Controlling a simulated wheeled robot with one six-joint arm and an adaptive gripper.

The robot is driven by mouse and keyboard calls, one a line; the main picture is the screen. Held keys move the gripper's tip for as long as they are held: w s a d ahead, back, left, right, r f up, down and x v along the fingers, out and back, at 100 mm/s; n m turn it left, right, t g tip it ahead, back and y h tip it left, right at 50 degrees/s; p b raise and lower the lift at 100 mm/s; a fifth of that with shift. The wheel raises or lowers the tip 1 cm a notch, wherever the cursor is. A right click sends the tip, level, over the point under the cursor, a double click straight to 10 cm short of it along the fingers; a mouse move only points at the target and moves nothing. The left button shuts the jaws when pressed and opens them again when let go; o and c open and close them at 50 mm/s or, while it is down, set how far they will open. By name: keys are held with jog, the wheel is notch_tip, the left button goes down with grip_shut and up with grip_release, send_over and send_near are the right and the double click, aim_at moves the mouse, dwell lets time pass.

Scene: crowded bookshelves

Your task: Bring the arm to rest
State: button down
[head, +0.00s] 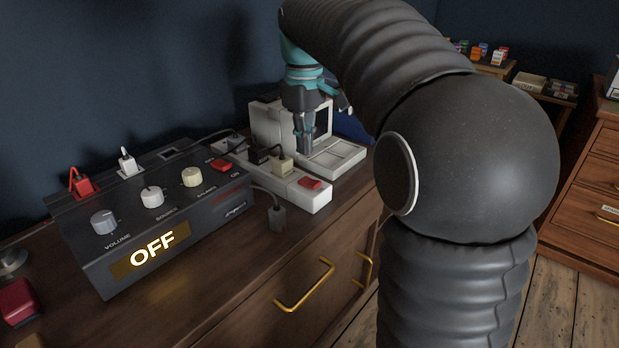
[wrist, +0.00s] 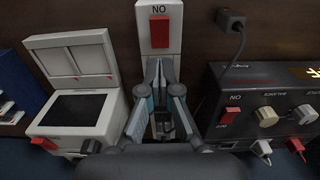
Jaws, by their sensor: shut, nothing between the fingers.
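My gripper (head: 306,149) is teal and dark grey and points down over the white power strip on the dresser top. Its fingers are together with nothing between them. In the wrist view, my gripper (wrist: 159,65) is in front of the white power strip (wrist: 175,20), whose red switch (wrist: 160,31) shows just beyond the fingertips. In the head view, the strip (head: 318,200) has plugs in it and the red switch at its near end. I cannot tell whether the fingers touch the strip. My dark arm arches over the right side of the head view.
A black control box (head: 115,235) with knobs and a lit OFF sign stands left of the strip. A white device (head: 335,155) with a raised lid stands behind it. Wooden drawers (head: 590,190) stand at right; floor between is clear.

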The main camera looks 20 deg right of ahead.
jog(key=shift+r, duration=0.25)
jog(key=shift+s, duration=0.15)
jog(key=s+f+m+t, duration=0.2)
jog(key=s+f, duration=0.4)
jog(key=s, duration=0.6)
jog(key=s+f+m+t, duration=0.3)
jog(key=s+f, duration=0.3)
jog(key=s, duration=0.5)
jog(key=shift+s+a+f+m+t, duration=0.2)
jog(key=shift+s+m+t, duration=0.15)
jog(key=shift+m, duration=0.55)
